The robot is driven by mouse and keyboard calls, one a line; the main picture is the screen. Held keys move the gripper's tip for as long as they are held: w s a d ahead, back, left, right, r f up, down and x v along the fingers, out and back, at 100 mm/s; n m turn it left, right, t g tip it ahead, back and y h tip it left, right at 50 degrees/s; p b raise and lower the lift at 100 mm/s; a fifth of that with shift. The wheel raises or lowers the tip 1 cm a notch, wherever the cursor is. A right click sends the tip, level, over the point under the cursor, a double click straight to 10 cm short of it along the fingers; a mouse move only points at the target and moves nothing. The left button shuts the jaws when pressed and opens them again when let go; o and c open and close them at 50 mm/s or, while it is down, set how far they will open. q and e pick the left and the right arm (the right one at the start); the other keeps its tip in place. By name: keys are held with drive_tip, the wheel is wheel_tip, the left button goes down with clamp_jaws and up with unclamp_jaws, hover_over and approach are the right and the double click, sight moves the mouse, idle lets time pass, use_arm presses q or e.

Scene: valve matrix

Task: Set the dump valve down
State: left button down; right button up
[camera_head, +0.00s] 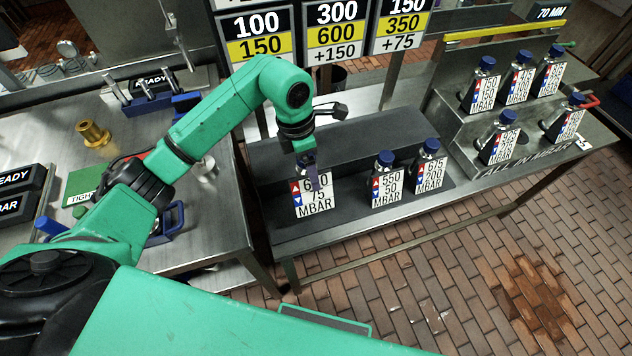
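My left gripper (310,172) points down in the middle of the head view. It appears shut on a dump valve with a white label (314,205) that reads 75 MBAR on its lower lines. The gripper covers the valve's top and part of the label's first number. The valve is upright at the front left of the dark mat (340,215); whether its base touches the mat is hidden. My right gripper is not in view.
Several more labelled valves stand on a stepped metal rack (465,125) at the right. Number signs (262,38) hang behind my arm. A metal workbench (225,225) at left holds a brass fitting (94,134). A raised dark step (350,135) lies behind the valves.

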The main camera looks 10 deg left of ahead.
use_arm(q)
drive_tip(key=f, duration=0.3)
drive_tip(key=f+p, duration=0.1)
drive_tip(key=f, duration=0.2)
drive_tip(key=w+f, duration=0.1)
drive_tip(key=f, duration=0.1)
drive_tip(key=shift+d+f+p, duration=0.1)
drive_tip(key=shift+f+p, duration=0.2)
drive_tip(key=shift+f, duration=0.1)
drive_tip(key=shift+s+f, duration=0.1)
drive_tip(key=shift+f, duration=0.3)
unclamp_jaws()
drive_tip(key=shift+f, duration=0.1)
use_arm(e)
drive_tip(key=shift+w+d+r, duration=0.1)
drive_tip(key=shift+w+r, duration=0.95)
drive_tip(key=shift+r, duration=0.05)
use_arm(q)
drive_tip(key=r+b, duration=0.1)
drive_tip(key=r, duration=0.2)
drive_tip(key=a+r+b, duration=0.1)
drive_tip(key=r, duration=0.3)
drive_tip(key=r+b, duration=0.2)
drive_tip(key=r, duration=0.2)
drive_tip(key=shift+a+r, duration=0.1)
drive_tip(key=shift+a, duration=0.3)
drive_tip(key=shift+r, duration=0.4)
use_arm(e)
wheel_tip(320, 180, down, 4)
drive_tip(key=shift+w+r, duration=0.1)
